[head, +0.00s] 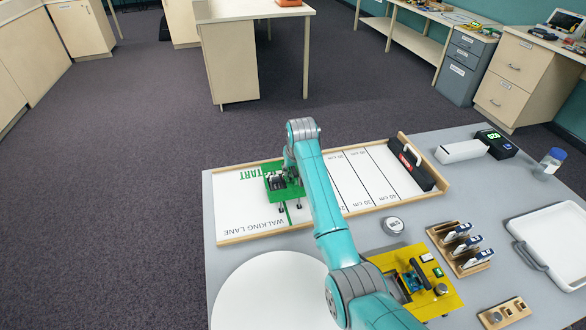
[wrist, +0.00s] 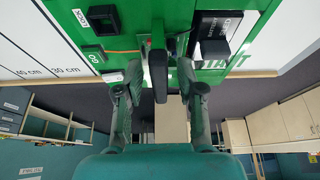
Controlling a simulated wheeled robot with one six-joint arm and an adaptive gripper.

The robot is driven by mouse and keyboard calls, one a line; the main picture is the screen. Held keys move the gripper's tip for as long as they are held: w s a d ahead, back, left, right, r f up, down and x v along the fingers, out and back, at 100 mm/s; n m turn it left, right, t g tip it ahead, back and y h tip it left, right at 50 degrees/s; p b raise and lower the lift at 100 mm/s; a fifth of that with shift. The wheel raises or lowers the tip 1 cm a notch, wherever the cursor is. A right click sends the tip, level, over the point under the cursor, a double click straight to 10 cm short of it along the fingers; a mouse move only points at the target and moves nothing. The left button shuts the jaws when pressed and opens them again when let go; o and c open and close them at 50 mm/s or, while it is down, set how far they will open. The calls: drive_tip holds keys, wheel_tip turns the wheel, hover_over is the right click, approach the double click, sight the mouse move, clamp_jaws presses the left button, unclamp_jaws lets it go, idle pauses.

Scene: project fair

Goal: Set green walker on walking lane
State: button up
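The green walker (head: 273,183), a green plate with dark parts on top and thin black legs, is at the START end of the white walking lane (head: 240,215), by the green start line. It looks upright with its feet at the lane; exact foot contact is hard to tell. My gripper (head: 291,163) is right above the walker. In the wrist view the green plate (wrist: 130,60) fills the top middle. My gripper's fingers (wrist: 160,80) stand apart on either side of the walker's black upright grip (wrist: 158,72), with gaps visible on both sides.
A black box with a white handle (head: 418,170) stands at the lane's far right end. A round tin (head: 393,225), a yellow board (head: 440,297), a wooden rack (head: 460,264) and a white disc (head: 265,300) lie nearer. A white tray (head: 560,232) is at right.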

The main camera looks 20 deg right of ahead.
drive_tip(key=v, duration=1.2)
drive_tip(key=shift+r, duration=0.2)
drive_tip(key=shift+w, duration=0.1)
